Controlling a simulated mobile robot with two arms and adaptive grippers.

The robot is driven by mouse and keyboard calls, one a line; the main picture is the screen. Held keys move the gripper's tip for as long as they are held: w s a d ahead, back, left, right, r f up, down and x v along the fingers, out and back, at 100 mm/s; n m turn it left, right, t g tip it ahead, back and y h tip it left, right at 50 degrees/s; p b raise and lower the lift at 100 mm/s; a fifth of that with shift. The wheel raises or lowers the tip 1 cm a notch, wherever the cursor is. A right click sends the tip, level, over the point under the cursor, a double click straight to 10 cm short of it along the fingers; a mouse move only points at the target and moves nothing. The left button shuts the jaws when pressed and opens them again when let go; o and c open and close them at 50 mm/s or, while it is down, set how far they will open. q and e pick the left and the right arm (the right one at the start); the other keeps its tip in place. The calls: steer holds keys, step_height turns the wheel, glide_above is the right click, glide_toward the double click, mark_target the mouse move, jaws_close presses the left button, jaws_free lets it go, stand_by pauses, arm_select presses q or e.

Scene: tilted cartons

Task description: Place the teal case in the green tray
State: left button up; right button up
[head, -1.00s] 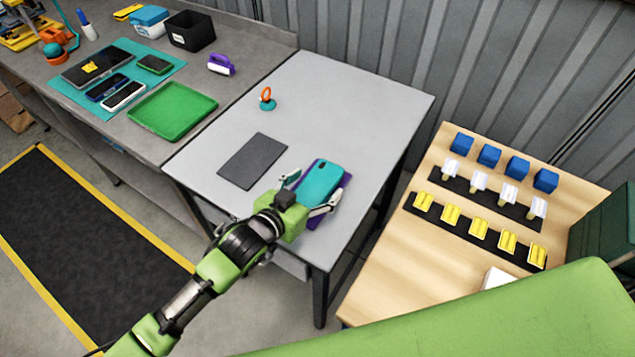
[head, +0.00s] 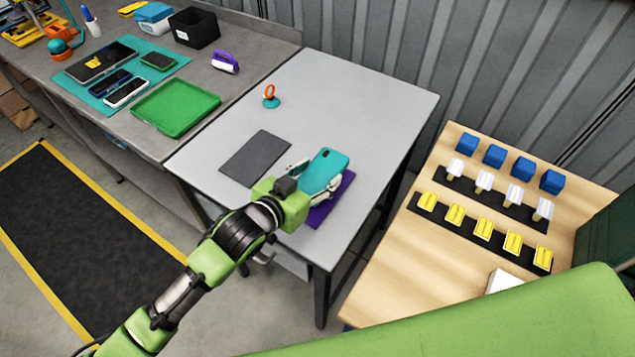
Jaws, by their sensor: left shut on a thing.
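The teal case (head: 325,168) is in my left gripper (head: 316,182), whose fingers close on its two sides. The case looks tilted and seems raised a little above the purple pad (head: 326,208) on the grey table. The green tray (head: 175,108) lies on the workbench at the left and is empty. My right gripper is not in view.
A dark grey mat (head: 255,157) lies on the grey table (head: 345,98), with an orange and teal ring piece (head: 270,96) behind it. A purple-handled tool (head: 225,62) and a teal mat with several phones (head: 92,98) are near the tray.

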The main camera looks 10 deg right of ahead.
mark_target(311, 178)
arm_select(q)
steer(key=s+r, duration=0.1)
steer(key=r, duration=0.1)
steer(key=s+a+r, duration=0.1)
steer(key=s, duration=0.1)
steer(key=s+a+r, duration=0.1)
steer(key=r, duration=0.1)
steer(key=shift+s+a+r+b, duration=0.15)
steer(key=shift+s+r+b, duration=0.15)
steer(key=shift+r+b, duration=0.1)
steer(key=s+a+r+b, duration=0.1)
steer(key=s+a+r, duration=0.3)
steer(key=s, duration=0.4)
steer(key=w+a+f+m+g, duration=0.1)
steer(key=a+f, duration=0.2)
steer(key=a, duration=0.3)
steer(key=w+a+f, duration=0.1)
steer(key=a+f, duration=0.2)
steer(key=a, duration=0.4)
steer(key=a+r+m+h, duration=0.1)
steer(key=a+r, duration=0.6)
steer(key=a, duration=0.3)
steer(key=shift+s+g, duration=0.3)
steer(key=shift+f, duration=0.1)
